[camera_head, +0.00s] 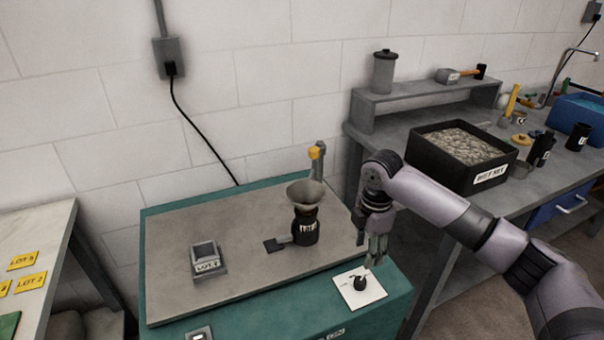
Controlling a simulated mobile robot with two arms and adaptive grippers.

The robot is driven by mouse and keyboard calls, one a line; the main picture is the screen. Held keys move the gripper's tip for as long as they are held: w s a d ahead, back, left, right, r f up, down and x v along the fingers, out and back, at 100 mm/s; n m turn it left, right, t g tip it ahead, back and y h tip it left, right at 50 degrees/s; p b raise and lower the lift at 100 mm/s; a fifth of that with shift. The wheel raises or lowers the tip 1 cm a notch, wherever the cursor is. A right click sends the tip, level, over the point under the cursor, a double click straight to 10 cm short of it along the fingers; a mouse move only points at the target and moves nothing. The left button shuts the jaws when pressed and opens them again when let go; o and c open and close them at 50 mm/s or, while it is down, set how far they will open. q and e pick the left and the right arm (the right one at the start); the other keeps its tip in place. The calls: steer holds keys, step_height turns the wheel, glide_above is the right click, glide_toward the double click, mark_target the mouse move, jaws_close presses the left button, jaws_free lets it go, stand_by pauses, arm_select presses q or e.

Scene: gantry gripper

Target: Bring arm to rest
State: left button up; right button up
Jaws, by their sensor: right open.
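My right arm reaches in from the right, and its gripper (375,253) points down over the front right of the teal bench (290,318). The gripper is open, and nothing shows between its fingers. A small dark object (360,283) lies on a white card (349,297) just below and left of the fingertips. Whether the fingers touch it I cannot tell. My left gripper is not in view.
A black jar with a funnel (306,194) stands on the grey top, with a small labelled box (206,260) left of it. A black tray of pale pieces (449,139) sits on the right-hand bench. Yellow lot cards (30,283) lie on the left table.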

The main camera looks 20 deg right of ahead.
steer(key=shift+m+t+y, duration=0.3)
steer(key=shift+m+y, duration=0.1)
steer(key=shift+m, duration=0.3)
steer(key=s+a+f, duration=0.2)
steer(key=a+f, duration=0.1)
steer(key=s+a+f, duration=0.2)
steer(key=a, duration=0.2)
steer(key=s+a+f, duration=0.2)
steer(key=a+f, duration=0.1)
steer(key=shift+a+f, duration=0.3)
steer(key=s+a+f+m, duration=0.1)
steer(key=s+a+f, duration=0.1)
steer(key=s+a, duration=0.1)
steer(key=s+a+m+t+y, duration=0.1)
steer(key=s+a, duration=0.1)
steer(key=shift+s+a+f+m, duration=0.15)
steer(key=shift+a+f+m, duration=0.15)
steer(key=shift+f, duration=0.1)
steer(key=s+d+m+t+h, duration=0.15)
steer(key=s+d+m, duration=0.25)
steer(key=s+m, duration=0.95)
steer(key=s+f+n, duration=0.2)
steer(key=s+f, duration=0.1)
steer(key=f, duration=2.3)
steer(key=s+d+f+g, duration=0.2)
steer(key=s+d+f, duration=0.1)
steer(key=s+f, duration=1.3)
steer(key=shift+s, duration=0.35)
